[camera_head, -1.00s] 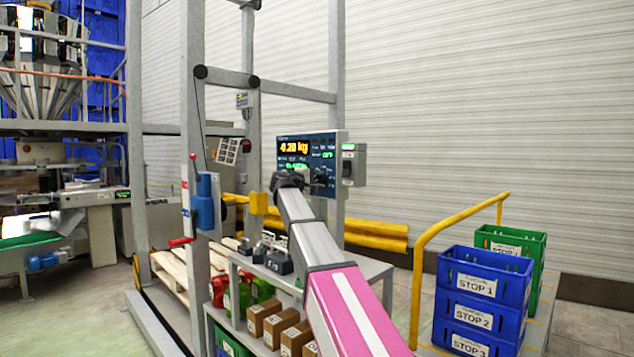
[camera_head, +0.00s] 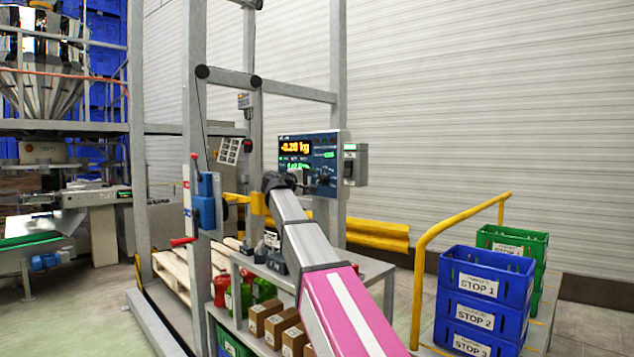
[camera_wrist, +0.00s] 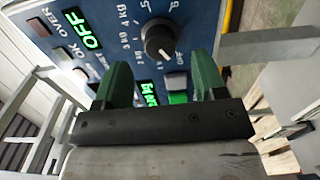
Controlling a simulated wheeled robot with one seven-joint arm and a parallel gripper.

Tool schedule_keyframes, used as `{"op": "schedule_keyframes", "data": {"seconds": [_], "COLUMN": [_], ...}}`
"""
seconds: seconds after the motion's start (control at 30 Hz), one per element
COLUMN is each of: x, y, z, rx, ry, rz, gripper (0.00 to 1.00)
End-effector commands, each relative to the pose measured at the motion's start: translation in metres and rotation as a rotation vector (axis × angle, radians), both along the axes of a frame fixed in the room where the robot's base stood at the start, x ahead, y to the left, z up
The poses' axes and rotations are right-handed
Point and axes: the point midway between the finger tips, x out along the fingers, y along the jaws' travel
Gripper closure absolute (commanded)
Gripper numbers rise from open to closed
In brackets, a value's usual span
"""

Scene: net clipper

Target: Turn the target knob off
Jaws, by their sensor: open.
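The control panel (camera_head: 293,147) is a dark blue box on the frame post, with an orange "-0.20 kg" readout. In the wrist view a round black knob (camera_wrist: 158,41) with a white pointer line sits on the panel (camera_wrist: 195,20), inside a ring of printed numbers. My gripper (camera_wrist: 161,75) is open, its two green fingers apart and pointing at the panel, just short of the knob in the picture. The gap to the knob cannot be told exactly. In the head view my arm hides the panel's lower left part.
A grey switch box (camera_head: 354,164) is fixed at the panel's right side. A lit green "OFF" display (camera_wrist: 83,28) and a grey switch (camera_wrist: 176,82) flank the knob. A grey bench (camera_head: 372,272), yellow rail (camera_head: 428,238) and blue crates (camera_head: 482,288) stand below and right.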

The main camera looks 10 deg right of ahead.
Motion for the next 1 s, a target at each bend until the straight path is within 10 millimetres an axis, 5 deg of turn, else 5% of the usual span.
{"op": "schedule_keyframes", "data": {"seconds": [0.4,1.0], "x": [-0.037,-0.04], "y": [0.051,0.055], "z": [0.0,0.0], "rx": [0.0,0.0], "ry": [0.0,0.0], "rz": [0.0,0.0], "gripper": [0.35,0.35]}}
